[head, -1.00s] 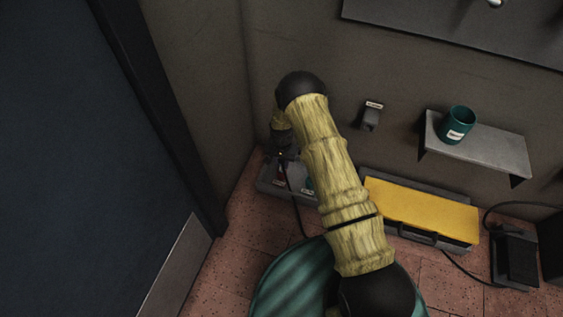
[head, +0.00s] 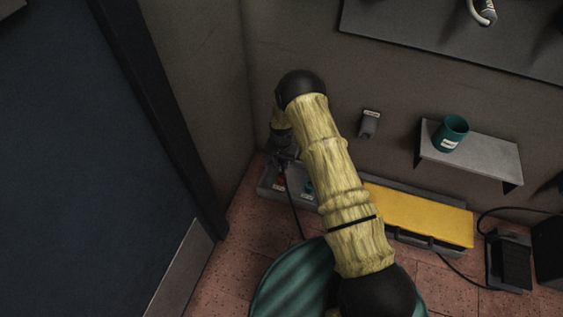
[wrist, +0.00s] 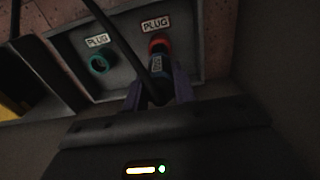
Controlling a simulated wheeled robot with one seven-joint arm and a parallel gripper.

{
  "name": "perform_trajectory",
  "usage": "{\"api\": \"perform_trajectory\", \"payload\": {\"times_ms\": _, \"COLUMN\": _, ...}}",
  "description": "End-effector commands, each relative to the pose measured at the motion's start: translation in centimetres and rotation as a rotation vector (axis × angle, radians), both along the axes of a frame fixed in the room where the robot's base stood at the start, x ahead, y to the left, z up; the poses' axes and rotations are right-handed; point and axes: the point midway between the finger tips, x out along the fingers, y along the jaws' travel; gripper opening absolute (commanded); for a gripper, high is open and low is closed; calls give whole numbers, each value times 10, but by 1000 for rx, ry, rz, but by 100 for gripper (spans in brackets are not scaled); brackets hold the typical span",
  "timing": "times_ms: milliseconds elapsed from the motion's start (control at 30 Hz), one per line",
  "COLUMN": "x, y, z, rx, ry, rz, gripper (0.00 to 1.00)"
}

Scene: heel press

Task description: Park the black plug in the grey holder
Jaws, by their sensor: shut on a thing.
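The black plug (wrist: 157,68) is between the fingers of my gripper (wrist: 157,92) in the wrist view. Its dark cable runs up past the fingers. The plug's end is in front of a red ring socket (wrist: 158,43); whether it still touches the socket cannot be told. In the head view, my gripper (head: 284,160) is just above the grey socket box (head: 268,192), and the cable (head: 294,215) hangs down from it. The small grey holder (head: 369,124), with a white label on top, is on the wall to the right of my gripper. It looks empty.
A teal ring socket (wrist: 99,62) is beside the red one. A shelf (head: 480,158) with a teal cup (head: 451,133) is right of the holder. Below are a yellow-topped case (head: 420,212) and a black pedal (head: 512,262) with a cable. A dark door (head: 90,160) is at left.

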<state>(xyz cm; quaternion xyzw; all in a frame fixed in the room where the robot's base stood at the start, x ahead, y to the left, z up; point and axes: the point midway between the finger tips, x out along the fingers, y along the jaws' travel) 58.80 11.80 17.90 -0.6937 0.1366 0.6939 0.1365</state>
Motion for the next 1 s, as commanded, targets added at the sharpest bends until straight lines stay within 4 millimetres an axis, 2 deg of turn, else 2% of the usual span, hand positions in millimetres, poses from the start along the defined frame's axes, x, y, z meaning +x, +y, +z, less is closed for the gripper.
{"api": "perform_trajectory", "payload": {"times_ms": 133, "x": 0, "y": 0, "z": 7, "rx": 0, "ry": 0, "rz": 0, "gripper": 0}}
{"api": "perform_trajectory", "payload": {"times_ms": 467, "x": 0, "y": 0, "z": 7, "rx": 0, "ry": 0, "rz": 0, "gripper": 0}}
{"api": "perform_trajectory", "payload": {"times_ms": 567, "x": 0, "y": -2, "z": 14, "rx": 1, "ry": -1, "rz": 4, "gripper": 0}}
{"api": "perform_trajectory", "payload": {"times_ms": 667, "x": 0, "y": -8, "z": 35, "rx": 0, "ry": -2, "rz": 20, "gripper": 0}}
{"api": "perform_trajectory", "payload": {"times_ms": 767, "x": -1, "y": -20, "z": 69, "rx": 0, "ry": -3, "rz": 51, "gripper": 0}}
{"api": "perform_trajectory", "payload": {"times_ms": 1000, "x": -16, "y": -58, "z": 177, "rx": 0, "ry": -3, "rz": 167, "gripper": 0}}
